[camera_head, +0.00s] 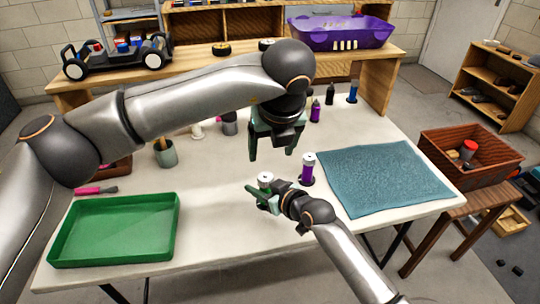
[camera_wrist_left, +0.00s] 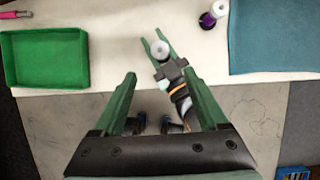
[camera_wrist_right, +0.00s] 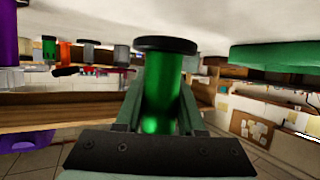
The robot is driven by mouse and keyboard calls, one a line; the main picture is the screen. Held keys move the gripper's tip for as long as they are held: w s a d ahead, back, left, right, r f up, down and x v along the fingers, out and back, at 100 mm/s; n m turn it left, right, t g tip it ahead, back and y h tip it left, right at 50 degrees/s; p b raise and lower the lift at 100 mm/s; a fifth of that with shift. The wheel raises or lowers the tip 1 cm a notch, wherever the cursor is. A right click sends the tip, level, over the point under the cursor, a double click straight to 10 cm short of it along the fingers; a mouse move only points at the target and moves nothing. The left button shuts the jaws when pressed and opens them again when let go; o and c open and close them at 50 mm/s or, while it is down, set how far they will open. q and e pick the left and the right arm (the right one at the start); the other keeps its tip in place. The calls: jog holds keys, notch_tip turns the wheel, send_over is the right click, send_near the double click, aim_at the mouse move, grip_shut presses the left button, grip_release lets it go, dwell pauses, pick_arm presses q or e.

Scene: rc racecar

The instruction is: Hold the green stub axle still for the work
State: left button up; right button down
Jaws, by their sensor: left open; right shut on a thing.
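The green stub axle (camera_wrist_right: 163,90) stands between the fingers of my right gripper (camera_head: 262,197), which is shut on it. In the head view the stub axle (camera_head: 265,178) shows mostly its pale round top, just above the white table. The right wrist view shows its green shaft and dark flange. In the left wrist view the same round top (camera_wrist_left: 160,49) shows between the right fingers. My left gripper (camera_head: 270,155) hangs above and behind it, open and empty, its fingers pointing down and apart from the axle. Its green fingers (camera_wrist_left: 164,95) show spread in the left wrist view.
A purple stub axle (camera_head: 307,170) stands close to the right. A green tray (camera_head: 118,200) lies at left, a blue mat (camera_head: 385,178) at right. A cup (camera_head: 165,153) and several small parts stand farther back. A purple bin (camera_head: 340,35) sits on the bench behind.

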aim_at(267, 176)
pick_arm(q)
jog(key=w+f+n, duration=0.1)
jog(key=f+n, duration=0.1)
jog(key=f, duration=0.1)
jog(key=w+f+n+y, duration=0.1)
jog(key=w+f, duration=0.1)
jog(key=f, duration=0.2)
jog(key=w+f+n, duration=0.1)
jog(key=f+n, duration=0.1)
jog(key=f, duration=0.2)
jog(key=shift+w+a+f+n+g+y, duration=0.1)
jog(key=shift+w+a+n+g+y, duration=0.2)
jog(key=shift+g+y, duration=0.1)
grip_shut()
dwell(0.6)
